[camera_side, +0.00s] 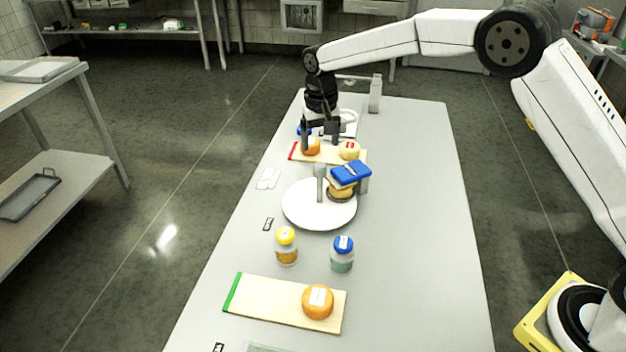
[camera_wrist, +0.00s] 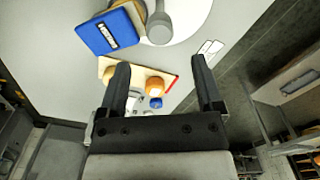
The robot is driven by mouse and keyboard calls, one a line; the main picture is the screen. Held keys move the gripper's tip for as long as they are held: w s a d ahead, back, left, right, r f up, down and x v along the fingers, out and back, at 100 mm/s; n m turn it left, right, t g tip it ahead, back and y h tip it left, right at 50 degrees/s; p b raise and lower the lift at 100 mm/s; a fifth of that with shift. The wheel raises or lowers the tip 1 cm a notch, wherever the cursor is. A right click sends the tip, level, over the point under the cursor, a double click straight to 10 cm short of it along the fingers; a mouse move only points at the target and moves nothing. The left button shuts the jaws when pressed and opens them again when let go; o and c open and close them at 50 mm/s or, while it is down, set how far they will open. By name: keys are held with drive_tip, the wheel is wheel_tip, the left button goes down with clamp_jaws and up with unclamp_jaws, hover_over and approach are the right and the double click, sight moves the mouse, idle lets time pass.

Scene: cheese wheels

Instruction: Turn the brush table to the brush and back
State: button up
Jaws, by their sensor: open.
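The round white turntable (camera_side: 302,212) lies mid-table; part of it shows in the wrist view (camera_wrist: 195,15). A grey upright peg (camera_side: 319,184) stands at it, also in the wrist view (camera_wrist: 159,30). The blue-topped brush (camera_side: 350,174) sits over a brown-orange cheese wheel (camera_side: 340,194) at the turntable's right side; the brush hides much of that wheel. The brush is also in the wrist view (camera_wrist: 107,33). My gripper (camera_side: 320,147) is open and empty, beyond the turntable by the red-edged board. In the wrist view its fingers (camera_wrist: 159,64) are spread wide, with the peg beyond the tips.
Yellow-lidded (camera_side: 286,246) and blue-lidded (camera_side: 342,254) jars stand before the turntable. A green-edged board (camera_side: 265,300) bears another orange wheel (camera_side: 318,301). The table's right side is clear.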

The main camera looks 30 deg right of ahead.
sight(320, 165)
drive_tip(key=shift+f, duration=3.8)
clamp_jaws()
